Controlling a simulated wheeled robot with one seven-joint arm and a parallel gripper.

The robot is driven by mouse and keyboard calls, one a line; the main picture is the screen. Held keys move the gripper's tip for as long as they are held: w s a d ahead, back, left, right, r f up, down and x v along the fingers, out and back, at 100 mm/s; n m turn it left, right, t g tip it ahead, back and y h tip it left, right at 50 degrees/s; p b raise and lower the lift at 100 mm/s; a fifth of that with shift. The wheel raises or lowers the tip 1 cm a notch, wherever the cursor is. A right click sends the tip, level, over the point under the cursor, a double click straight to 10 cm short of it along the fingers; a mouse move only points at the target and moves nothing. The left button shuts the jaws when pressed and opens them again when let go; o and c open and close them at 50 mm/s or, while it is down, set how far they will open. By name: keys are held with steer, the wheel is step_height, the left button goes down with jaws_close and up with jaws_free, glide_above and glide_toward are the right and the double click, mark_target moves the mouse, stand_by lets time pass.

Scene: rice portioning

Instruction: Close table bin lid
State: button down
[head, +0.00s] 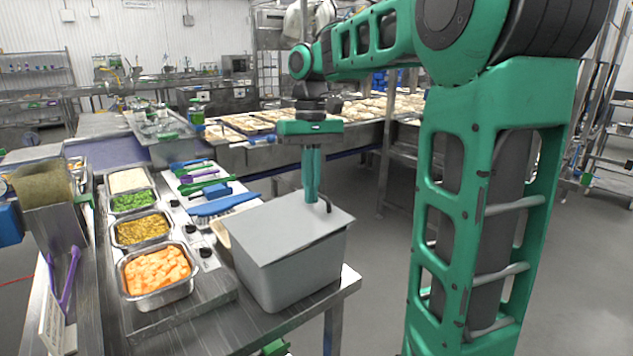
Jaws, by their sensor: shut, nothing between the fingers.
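The grey table bin (292,275) stands at the front right corner of the steel table. Its flat grey lid (275,228) lies across the top and covers the opening in the head view. A dark bent handle (325,203) stands up at the lid's right edge. My green gripper (312,198) points straight down at the lid's far right part, just beside the handle. Its fingers are shut together with nothing between them. I cannot tell whether the fingertips touch the lid.
Metal pans of orange pieces (156,277), yellow food (141,230) and green peas (132,201) stand left of the bin. A blue brush (222,205) and coloured utensils lie behind it. Open floor is to the right of the table.

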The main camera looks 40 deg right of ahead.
steer(key=w+d+r+n+t, duration=0.25)
steer(key=w+d+r, duration=0.35)
steer(key=d+r, duration=0.45)
glide_above(320, 205)
steer(key=shift+g+y, duration=0.3)
steer(key=shift+g, duration=0.05)
steer(key=shift+f, duration=6.2)
steer(key=shift+f, duration=0.35)
steer(key=shift+s+d+f, duration=0.1)
steer(key=shift+d+f, duration=0.2)
steer(key=shift+f, duration=0.45)
